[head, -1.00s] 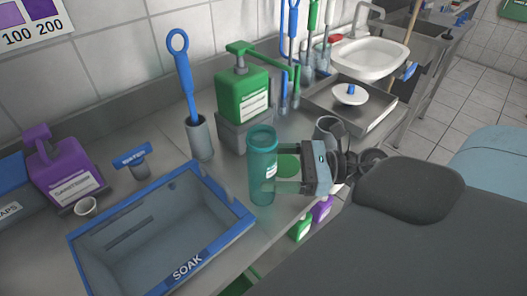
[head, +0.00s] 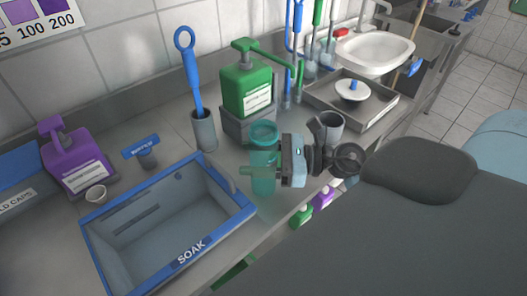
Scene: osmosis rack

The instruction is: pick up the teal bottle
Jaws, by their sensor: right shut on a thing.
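The teal bottle (head: 264,133) is a translucent upright cylinder with an open top, near the counter's front edge in the head view. It stands just right of the soak bin and in front of the green detergent jug. My right gripper (head: 262,172) reaches in from the right and is shut on the bottle's side, one finger showing across its front. The gripper body hides part of the bottle's right side. Whether the bottle's base touches the counter is hard to tell. My left gripper is not in view.
The blue-rimmed soak bin (head: 184,248) is close on the left. The green jug (head: 246,88) on a grey stand is behind the bottle. A grey cup (head: 331,126) stands to the right, near a metal tray (head: 377,112). A brush holder (head: 204,131) stands behind the bin.

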